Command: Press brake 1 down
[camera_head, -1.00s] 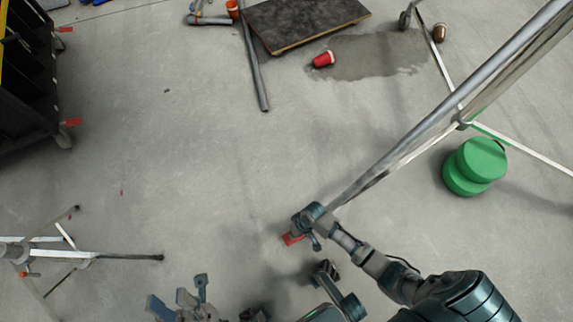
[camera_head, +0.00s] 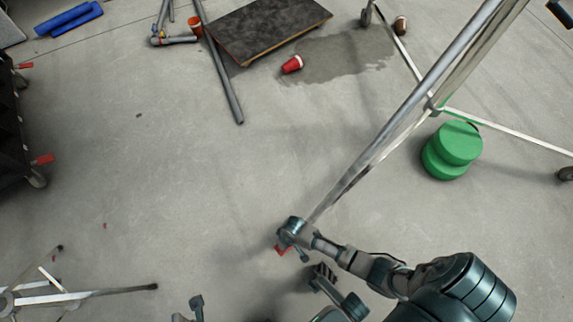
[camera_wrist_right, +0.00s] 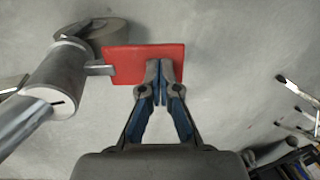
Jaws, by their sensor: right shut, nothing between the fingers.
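The red brake plate (camera_wrist_right: 140,62) stands out from a grey caster beside a metal tube in the right wrist view. It also shows in the head view (camera_head: 281,250) as a small red patch at the foot of the truck's long rail, partly hidden by my right gripper. My right gripper (camera_wrist_right: 160,76) is shut and empty. Its fingertips overlap the right half of the plate in the picture; I cannot tell whether they touch it. I cannot make out my left gripper; only parts of mine show at the head view's bottom edge.
The truck's metal rail (camera_head: 420,95) runs up to the right. A green round object (camera_head: 453,150) stands right of it. The middle floor is clear.

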